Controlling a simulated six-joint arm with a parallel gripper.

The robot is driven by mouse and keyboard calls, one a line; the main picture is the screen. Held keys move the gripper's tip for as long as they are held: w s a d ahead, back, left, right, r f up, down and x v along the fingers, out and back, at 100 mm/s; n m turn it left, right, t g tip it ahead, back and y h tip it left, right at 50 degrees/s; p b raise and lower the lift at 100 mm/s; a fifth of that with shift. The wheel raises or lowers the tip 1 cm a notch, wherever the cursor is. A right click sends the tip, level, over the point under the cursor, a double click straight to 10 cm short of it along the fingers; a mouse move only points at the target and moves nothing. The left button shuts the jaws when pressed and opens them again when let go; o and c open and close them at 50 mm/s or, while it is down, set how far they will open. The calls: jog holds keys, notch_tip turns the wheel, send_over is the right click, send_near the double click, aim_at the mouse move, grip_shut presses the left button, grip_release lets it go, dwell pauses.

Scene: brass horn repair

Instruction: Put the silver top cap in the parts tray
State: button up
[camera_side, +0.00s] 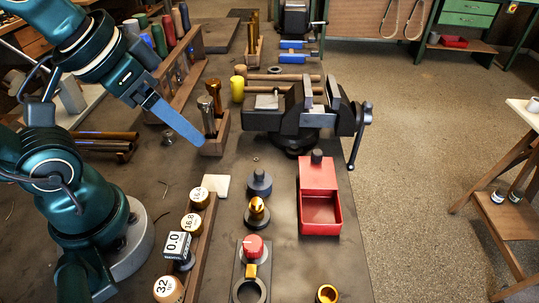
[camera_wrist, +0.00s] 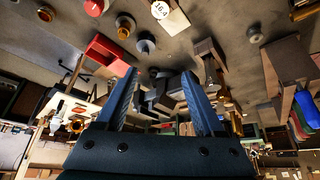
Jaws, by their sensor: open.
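A very small silvery piece (camera_side: 256,158) lies on the bench below the vise; it may be the silver top cap, but it is too small to be sure. The red parts tray (camera_side: 320,229) stands to its lower right, its front compartment looking empty; it also shows in the wrist view (camera_wrist: 104,50). My gripper (camera_side: 198,139) is above the bench near a wooden block, up and left of the small piece. In the wrist view its two blue fingers (camera_wrist: 159,73) are apart with nothing held between them.
A vise (camera_side: 285,118) stands behind the tray. The wooden block (camera_side: 215,135) holds upright metal tools close to my gripper. A blue-grey knob (camera_side: 259,183), a brass-topped part (camera_side: 257,210) and a red knob (camera_side: 254,247) stand left of the tray. A rack with labelled round-topped tools (camera_side: 200,240) is further left.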

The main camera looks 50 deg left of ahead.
notch_tip(320, 180, up, 4)
jog(key=m+g, duration=0.6)
jog(key=m, duration=3)
send_over(167, 133)
jog(key=f, duration=0.2)
notch_tip(167, 133, down, 19)
jog(key=shift+r, duration=0.2)
grip_shut()
